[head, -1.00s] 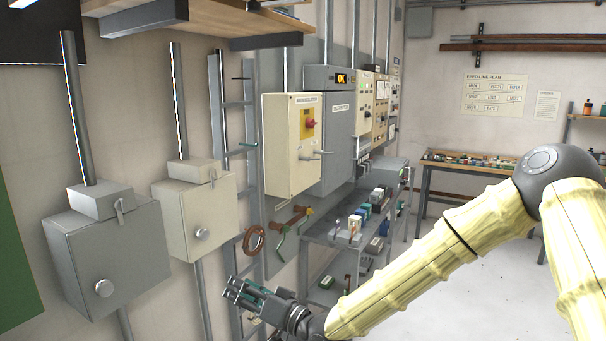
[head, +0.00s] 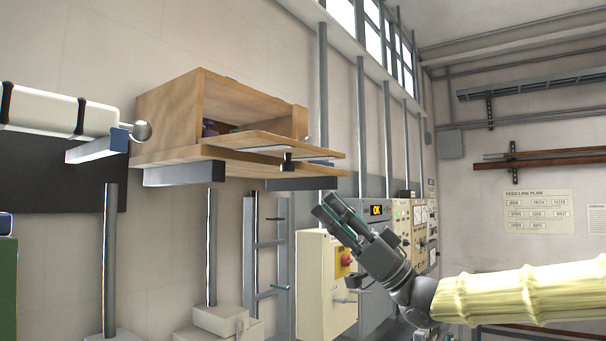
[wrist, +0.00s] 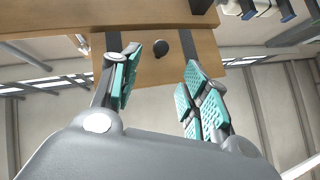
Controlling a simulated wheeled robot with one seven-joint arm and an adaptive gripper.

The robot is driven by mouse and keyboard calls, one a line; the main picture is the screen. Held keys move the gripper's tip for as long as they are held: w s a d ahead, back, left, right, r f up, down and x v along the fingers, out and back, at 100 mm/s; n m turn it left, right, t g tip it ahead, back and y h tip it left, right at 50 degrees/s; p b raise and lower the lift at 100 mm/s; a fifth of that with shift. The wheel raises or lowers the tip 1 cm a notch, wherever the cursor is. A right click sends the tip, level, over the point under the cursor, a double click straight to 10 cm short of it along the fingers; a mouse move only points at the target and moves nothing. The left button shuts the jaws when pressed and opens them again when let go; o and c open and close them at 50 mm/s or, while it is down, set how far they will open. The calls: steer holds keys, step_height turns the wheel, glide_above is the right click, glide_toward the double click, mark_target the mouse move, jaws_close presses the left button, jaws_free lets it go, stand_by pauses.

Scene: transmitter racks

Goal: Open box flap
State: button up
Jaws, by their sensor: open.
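The wooden box (head: 166,112) sits on wall brackets at upper left in the head view. Its front is uncovered, and a few small dark items show inside. The flap (head: 255,143) lies folded down, sticking out roughly level from the box, with a dark knob (head: 287,163) on its underside. My gripper (head: 329,205) is open and empty, below and to the right of the flap, apart from it. In the wrist view the flap (wrist: 150,66) shows beyond my open fingers (wrist: 158,85), with the round knob (wrist: 161,48) between them in the picture.
A white cylinder (head: 55,110) on a bracket stands left of the box. Below are a cream switch box (head: 322,275), a ladder-like rack (head: 268,245) and vertical conduits (head: 323,100) along the wall. The space right of the flap looks clear.

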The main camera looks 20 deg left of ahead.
steer(key=p+x, duration=0.4)
steer(key=x, duration=0.5)
steer(key=shift+a+r, duration=0.15)
steer(key=shift+a, duration=0.2)
steer(key=shift+s, duration=0.1)
jaws_close()
